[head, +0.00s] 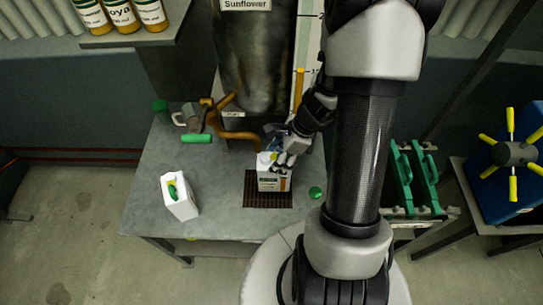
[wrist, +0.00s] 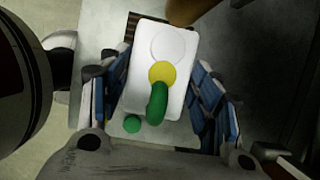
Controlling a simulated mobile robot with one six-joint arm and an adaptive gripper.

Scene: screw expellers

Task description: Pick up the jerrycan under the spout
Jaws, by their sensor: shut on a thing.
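The white jerrycan (head: 268,184) with a printed label stands upright at the dark slatted grate (head: 253,200), near the brown spout (head: 238,135). I cannot tell whether it touches the grate. My gripper (head: 283,156) reaches it from above and behind. The jerrycan's lower part is hidden in the wrist view.
A second white jerrycan (head: 180,204) stands on the table (head: 220,222) at left. A loose green cap (head: 316,193) lies right of the grate. A metal mug (head: 187,119) and a green-handled valve (head: 197,139) are behind. The tank (head: 250,60) rises at the back.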

